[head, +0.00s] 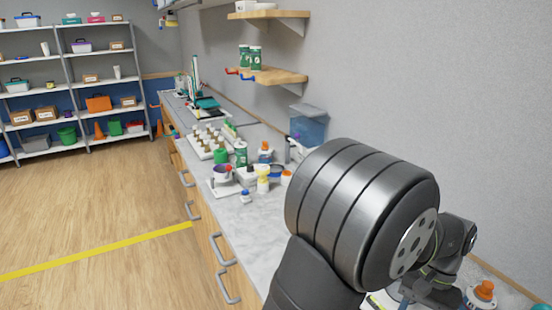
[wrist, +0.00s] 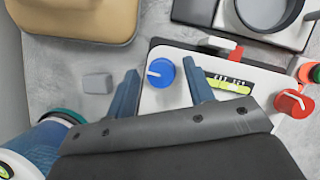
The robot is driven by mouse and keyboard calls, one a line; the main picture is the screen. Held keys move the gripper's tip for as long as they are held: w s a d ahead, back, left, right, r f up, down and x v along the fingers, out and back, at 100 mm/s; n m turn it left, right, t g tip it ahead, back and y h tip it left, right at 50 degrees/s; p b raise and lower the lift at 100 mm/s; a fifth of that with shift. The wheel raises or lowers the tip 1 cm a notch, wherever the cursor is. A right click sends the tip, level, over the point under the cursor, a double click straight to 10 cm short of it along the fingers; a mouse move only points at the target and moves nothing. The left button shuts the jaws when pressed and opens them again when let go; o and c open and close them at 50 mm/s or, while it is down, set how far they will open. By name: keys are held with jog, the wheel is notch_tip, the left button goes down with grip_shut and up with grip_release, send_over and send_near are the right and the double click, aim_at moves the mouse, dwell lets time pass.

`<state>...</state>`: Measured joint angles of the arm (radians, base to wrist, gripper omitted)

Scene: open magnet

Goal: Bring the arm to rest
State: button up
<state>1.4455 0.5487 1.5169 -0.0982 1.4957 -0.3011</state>
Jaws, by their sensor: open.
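My gripper (wrist: 160,69) is open in the wrist view, with its two blue-grey fingers apart and nothing between them. It is over a white device (wrist: 155,98) on the worktop. A blue knob (wrist: 160,72) with a white pointer shows in the gap between the fingertips; I cannot tell the height above it. In the head view my arm is bent over the right part of the counter, and the jaws cannot be made out there.
By the fingers are a small grey block (wrist: 97,83), a tan container (wrist: 75,18), a bottle (wrist: 35,150), a red knob (wrist: 294,103) and a device with a round dark dish (wrist: 265,12). The counter (head: 228,210) holds many bottles; shelves (head: 272,75) are above. The floor (head: 90,215) is clear.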

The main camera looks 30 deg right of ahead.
jog(key=n+g, duration=0.1)
jog(key=n, duration=0.1)
jog(key=n+h, duration=0.1)
jog(key=n, duration=0.2)
jog(key=shift+w+a+n+g, duration=0.2)
jog(key=shift+n+g, duration=0.1)
jog(key=shift+g, duration=0.1)
jog(key=n+h, duration=0.2)
jog(key=n, duration=0.2)
jog(key=shift+g, duration=0.4)
jog(key=m+y, duration=0.1)
jog(key=m, duration=0.1)
jog(key=shift+s+d+m+t, duration=0.1)
jog(key=shift+m+t, duration=0.2)
jog(key=shift+m, duration=0.1)
jog(key=m+t+y, duration=0.1)
jog(key=m, duration=0.3)
jog(key=shift+d, duration=0.1)
jog(key=m+t, duration=0.1)
jog(key=m, duration=0.2)
jog(key=m+t+y, duration=0.1)
jog(key=m, duration=0.2)
jog(key=shift+s+m+t, duration=0.2)
jog(key=shift+m+t, duration=0.2)
